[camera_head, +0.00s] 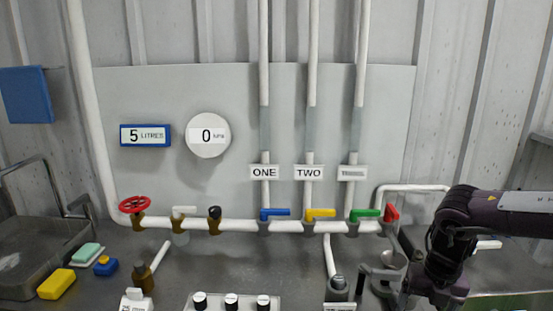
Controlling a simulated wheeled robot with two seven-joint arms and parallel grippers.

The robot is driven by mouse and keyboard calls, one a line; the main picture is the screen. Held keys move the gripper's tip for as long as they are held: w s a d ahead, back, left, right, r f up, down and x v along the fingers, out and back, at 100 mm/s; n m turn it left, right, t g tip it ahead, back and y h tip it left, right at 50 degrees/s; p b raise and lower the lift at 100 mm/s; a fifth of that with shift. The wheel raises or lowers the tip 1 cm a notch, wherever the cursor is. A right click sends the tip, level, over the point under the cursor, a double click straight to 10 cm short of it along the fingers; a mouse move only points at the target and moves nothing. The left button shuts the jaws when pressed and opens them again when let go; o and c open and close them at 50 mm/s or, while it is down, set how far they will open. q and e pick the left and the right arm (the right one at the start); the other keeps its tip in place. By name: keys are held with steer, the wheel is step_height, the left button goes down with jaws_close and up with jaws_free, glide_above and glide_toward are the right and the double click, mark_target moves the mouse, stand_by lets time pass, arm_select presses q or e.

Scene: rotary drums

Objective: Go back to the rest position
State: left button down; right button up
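My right arm (458,240) comes in from the right edge and bends down at the lower right, over the counter. Its gripper (388,283) seems to be among the grey metal parts beside the lower end of the arm. I cannot make out whether its fingers are open or shut, or whether they touch anything. The red valve handle (392,213) at the right end of the white pipe is just above and left of the arm. My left gripper is not in view.
A pipe row carries a red wheel (133,204) and blue (275,213), yellow (320,213) and green (364,212) handles. A knob panel (215,303) stands at the front. A sink (40,250) and yellow sponge (56,284) are left. Open counter shows mid-left.

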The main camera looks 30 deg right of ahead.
steer(key=w+a+f+t+y, duration=0.1)
steer(key=w+a+f+t, duration=0.15)
steer(key=a+f, duration=0.6)
steer(key=w+a+f+t+y, duration=0.15)
steer(key=w+a+f, duration=0.3)
steer(key=a, duration=0.75)
steer(key=w+a+r+m+t+h, duration=0.1)
steer(key=a+r+m+t, duration=0.25)
steer(key=a+m, duration=0.95)
steer(key=s+d+m+g+h, duration=0.2)
steer(key=s+m+g, duration=0.3)
steer(key=s+m, duration=0.55)
step_height(320, 180, down, 33)
steer(key=s+m, duration=0.1)
steer(key=s+d+f+g+b, duration=0.1)
steer(key=s+d+f+g, duration=0.1)
steer(key=s+f, duration=1.5)
steer(key=shift+s+d+f, duration=0.2)
steer(key=shift+s+d, duration=0.5)
steer(key=shift+s, duration=0.55)
